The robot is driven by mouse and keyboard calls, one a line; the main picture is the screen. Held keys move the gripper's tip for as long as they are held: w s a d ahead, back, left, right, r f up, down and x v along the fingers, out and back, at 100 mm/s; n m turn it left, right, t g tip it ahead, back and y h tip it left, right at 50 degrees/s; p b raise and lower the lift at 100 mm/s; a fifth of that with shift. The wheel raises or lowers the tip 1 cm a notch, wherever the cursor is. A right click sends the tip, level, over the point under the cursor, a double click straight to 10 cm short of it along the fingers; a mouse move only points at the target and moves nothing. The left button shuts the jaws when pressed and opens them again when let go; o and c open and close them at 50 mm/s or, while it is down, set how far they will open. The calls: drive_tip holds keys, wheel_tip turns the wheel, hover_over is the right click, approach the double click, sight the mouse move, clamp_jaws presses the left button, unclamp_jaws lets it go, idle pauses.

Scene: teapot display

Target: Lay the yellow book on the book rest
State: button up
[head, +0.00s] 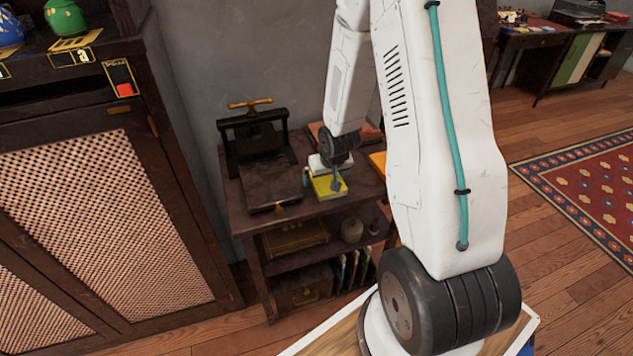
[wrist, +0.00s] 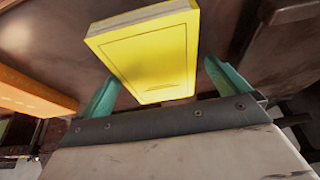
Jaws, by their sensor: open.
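The yellow book (head: 327,188) is on the dark side table, in front of my gripper's white body. In the wrist view, the yellow book (wrist: 155,55) shows its broad cover and one long edge between the two teal fingers. My gripper (head: 322,181) is open, with one finger on each side of the book. In the wrist view, my gripper (wrist: 160,76) shows gaps between the fingers and the book. A dark sloped board (head: 271,188) left of the book may be the book rest; I cannot tell for sure.
A dark press with a brass handle (head: 250,103) stands behind the board. An orange book (head: 378,161) lies right of my gripper and shows at left in the wrist view (wrist: 35,97). The shelf below holds a box (head: 295,237) and pots. A tall cabinet (head: 100,200) stands at left.

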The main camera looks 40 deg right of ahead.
drive_tip(key=shift+d, duration=0.2)
drive_tip(key=c, duration=1)
drive_tip(key=shift+c, duration=0.5)
drive_tip(key=shift+a, duration=0.1)
